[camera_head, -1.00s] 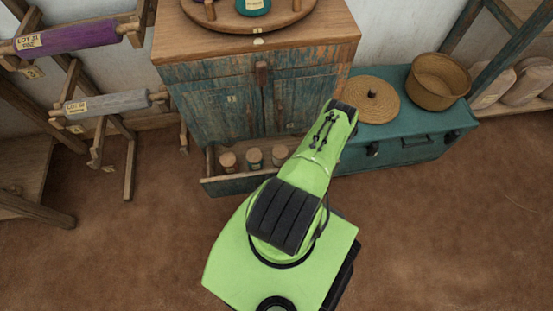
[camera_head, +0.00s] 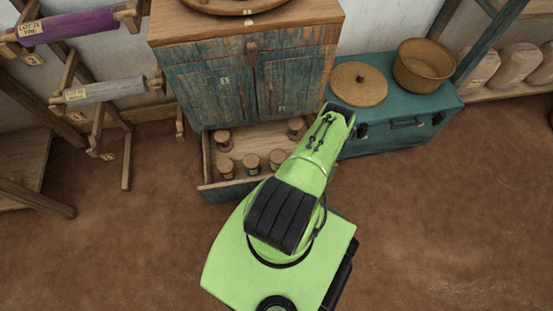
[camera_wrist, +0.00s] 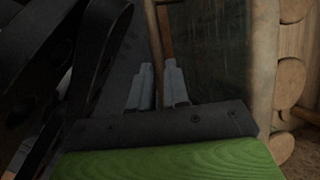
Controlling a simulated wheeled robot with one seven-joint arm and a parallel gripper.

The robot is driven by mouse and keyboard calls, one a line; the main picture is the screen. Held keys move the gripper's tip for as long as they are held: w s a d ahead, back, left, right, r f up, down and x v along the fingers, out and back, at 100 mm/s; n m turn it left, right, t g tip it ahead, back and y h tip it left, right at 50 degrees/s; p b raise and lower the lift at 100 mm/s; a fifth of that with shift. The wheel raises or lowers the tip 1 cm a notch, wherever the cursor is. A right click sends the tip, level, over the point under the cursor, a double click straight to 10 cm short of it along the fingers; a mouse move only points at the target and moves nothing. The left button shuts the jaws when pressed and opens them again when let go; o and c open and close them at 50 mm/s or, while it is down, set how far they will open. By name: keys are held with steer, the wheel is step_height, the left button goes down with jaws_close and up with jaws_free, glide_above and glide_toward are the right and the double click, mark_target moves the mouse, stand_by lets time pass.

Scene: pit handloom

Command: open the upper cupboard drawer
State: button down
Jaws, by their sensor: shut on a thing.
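The cupboard (camera_head: 335,38) has worn blue-green double doors. Below the doors a drawer (camera_head: 207,190) is pulled out, showing several wooden spools (camera_head: 225,165) inside. I cannot tell whether another drawer lies beneath it. My arm covers the right part of the drawer front and hides my gripper in the head view. In the wrist view my gripper (camera_wrist: 158,85) has its two grey fingers close together at a thin brown bar (camera_wrist: 165,35), which seems to be the drawer handle. The dark drawer front (camera_wrist: 220,45) is beside it, and spool ends show at the right.
A teal chest (camera_head: 400,130) stands right of the cupboard, carrying a round lid (camera_head: 358,84) and a basket (camera_head: 422,66). A wooden rack with a purple roll (camera_head: 65,26) and a grey roll (camera_head: 105,94) stands at left. The brown floor at right is clear.

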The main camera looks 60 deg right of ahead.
steer(key=c, duration=1.1)
jaws_free()
steer(key=p+v, duration=0.5)
steer(key=v, duration=1)
steer(key=shift+s+r+p, duration=0.15)
steer(key=shift+r+p, duration=0.2)
